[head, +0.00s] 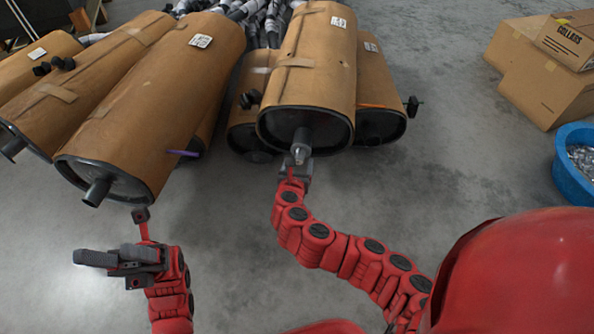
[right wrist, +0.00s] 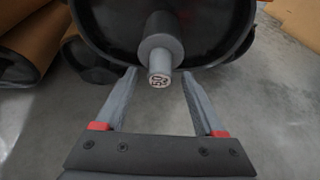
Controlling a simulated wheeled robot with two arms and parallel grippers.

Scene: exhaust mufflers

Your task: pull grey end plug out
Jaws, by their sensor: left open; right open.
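The grey end plug (right wrist: 159,79) sticks out of a dark collar on the black end cap of a muffler (right wrist: 210,25). In the head view the plug (head: 299,152) is at the front of the middle top muffler (head: 312,75), which is wrapped in brown cardboard. My right gripper (head: 297,168) is right below and in front of the plug. In the right wrist view its two fingers (right wrist: 158,85) are apart, one on each side of the plug, and do not appear to touch it. My left gripper (head: 95,258) is open and empty, low at the left over the floor.
Several other wrapped mufflers lie beside and below, one with an open grey pipe (head: 97,190). Cardboard boxes (head: 545,85) and a blue tub (head: 573,180) stand at the right. The grey floor (head: 450,150) between is clear.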

